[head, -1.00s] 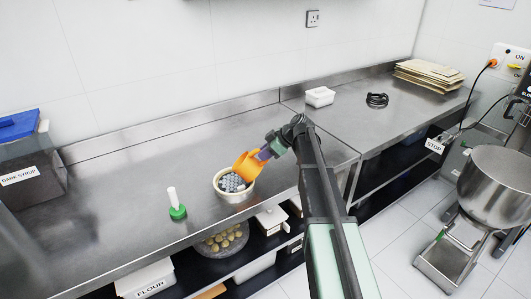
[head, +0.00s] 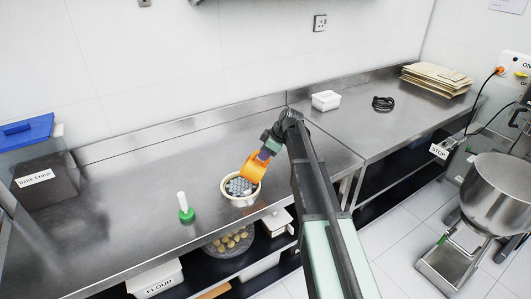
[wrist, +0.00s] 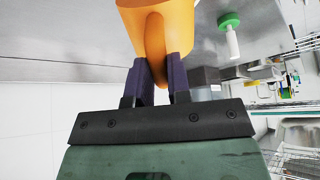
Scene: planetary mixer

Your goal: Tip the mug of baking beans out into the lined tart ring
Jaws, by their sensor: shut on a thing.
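An orange mug (head: 253,168) is tilted over the tart ring, its mouth toward the ring. My gripper (head: 268,151) is shut on the mug's handle, which shows between the two dark fingers (wrist: 160,75) in the wrist view. The mug (wrist: 160,18) fills the top of that view. The cream tart ring (head: 240,201) stands on the steel bench, and grey beans (head: 238,186) lie inside it. The inside of the mug is hidden from both views, so I cannot tell whether beans are left in it.
A green and white tool (head: 186,211) stands left of the ring. A dark syrup bin (head: 40,180) is at far left, and a white tub (head: 326,100) stands behind to the right. Bench space between bin and ring is mostly clear.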

